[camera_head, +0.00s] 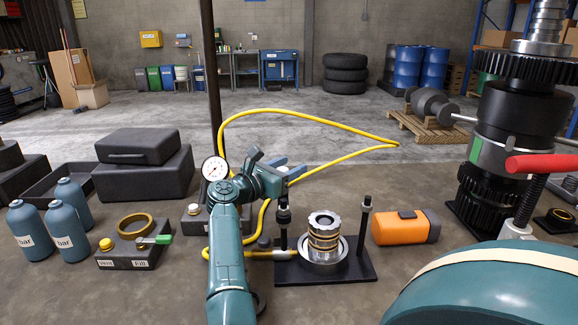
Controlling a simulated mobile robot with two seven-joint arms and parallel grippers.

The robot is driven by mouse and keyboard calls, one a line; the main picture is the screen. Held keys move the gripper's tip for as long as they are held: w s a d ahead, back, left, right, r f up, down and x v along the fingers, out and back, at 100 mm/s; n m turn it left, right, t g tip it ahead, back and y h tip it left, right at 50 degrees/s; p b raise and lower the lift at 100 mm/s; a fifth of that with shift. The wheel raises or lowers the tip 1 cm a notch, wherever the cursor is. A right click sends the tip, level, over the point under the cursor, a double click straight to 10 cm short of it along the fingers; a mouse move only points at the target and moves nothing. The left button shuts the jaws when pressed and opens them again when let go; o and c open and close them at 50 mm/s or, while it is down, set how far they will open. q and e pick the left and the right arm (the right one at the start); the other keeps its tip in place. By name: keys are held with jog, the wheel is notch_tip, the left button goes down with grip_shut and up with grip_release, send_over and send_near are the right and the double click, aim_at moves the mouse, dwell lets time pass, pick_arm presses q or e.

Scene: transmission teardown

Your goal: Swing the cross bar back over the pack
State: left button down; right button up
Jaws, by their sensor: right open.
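The pack (323,238), a short stack of silver and gold rings, stands upright in a round seat on a black base plate (345,272). A dark left post (283,218) and a dark right post (364,217) stand beside it. No bar spans the top of the pack. I cannot clearly make out the cross bar; my right gripper covers the space above the left post. My right gripper (287,170) is open, just above and behind the left post's top, up and left of the pack. Whether it touches anything is unclear. My left gripper is out of view.
A yellow hose (317,118) loops behind my gripper, with a gauge (215,168) at left. An orange case (405,227) lies right of the plate. A large teal rounded body (490,295) fills the lower right. Blue bottles (70,205) stand left.

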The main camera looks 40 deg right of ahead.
grip_shut()
dwell(0.4)
